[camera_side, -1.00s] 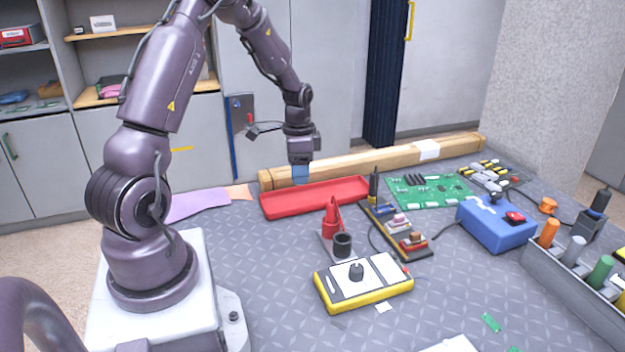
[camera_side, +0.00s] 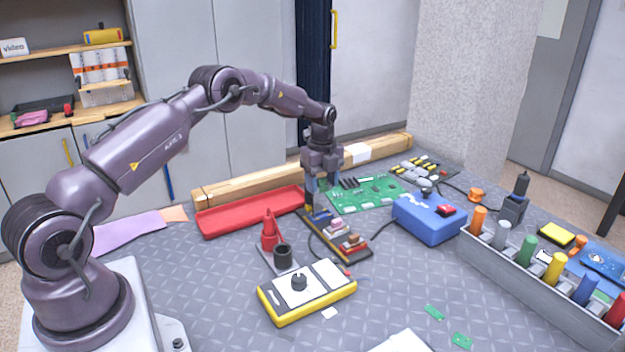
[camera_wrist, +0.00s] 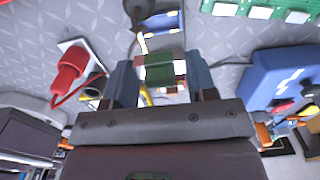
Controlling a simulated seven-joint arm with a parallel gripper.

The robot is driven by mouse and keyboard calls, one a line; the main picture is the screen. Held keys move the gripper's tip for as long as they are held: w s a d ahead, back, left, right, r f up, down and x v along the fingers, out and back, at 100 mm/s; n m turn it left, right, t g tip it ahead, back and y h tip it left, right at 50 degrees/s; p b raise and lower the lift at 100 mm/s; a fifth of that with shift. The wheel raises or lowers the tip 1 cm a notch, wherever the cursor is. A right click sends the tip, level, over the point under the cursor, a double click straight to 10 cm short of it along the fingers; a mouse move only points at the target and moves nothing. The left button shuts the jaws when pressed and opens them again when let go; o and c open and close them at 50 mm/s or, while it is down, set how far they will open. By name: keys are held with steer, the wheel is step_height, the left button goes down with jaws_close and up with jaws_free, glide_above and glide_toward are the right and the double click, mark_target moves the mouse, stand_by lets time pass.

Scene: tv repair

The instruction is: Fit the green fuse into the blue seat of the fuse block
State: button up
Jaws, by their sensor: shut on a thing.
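The green fuse (camera_wrist: 165,70) is between my gripper's fingers (camera_wrist: 160,78) in the wrist view, with paler metal-like parts showing beside it. My gripper (camera_side: 318,192) is shut on it. In the side view the fuse cannot be made out behind the fingers. The fuse block (camera_side: 357,256) is a dark strip with coloured seats. Its blue seat (camera_side: 321,215) is at the far end, just below my fingertips, and also shows ahead of the fuse in the wrist view (camera_wrist: 162,21). The fuse appears apart from the seat, though the exact gap cannot be told.
A red tray (camera_side: 250,214) lies left of the block. A green circuit board (camera_side: 370,193) lies behind it and a blue box (camera_side: 428,220) to the right. Red and black holders (camera_side: 270,238) and a yellow meter (camera_side: 307,292) stand in front. A cable curves beside the block.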

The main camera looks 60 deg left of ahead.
glide_above(321, 217)
steer(key=shift+f, duration=2.9)
steer(key=shift+f, duration=0.25)
steer(key=shift+f, duration=0.3)
steer(key=shift+f, duration=0.45)
steer(key=o, duration=1)
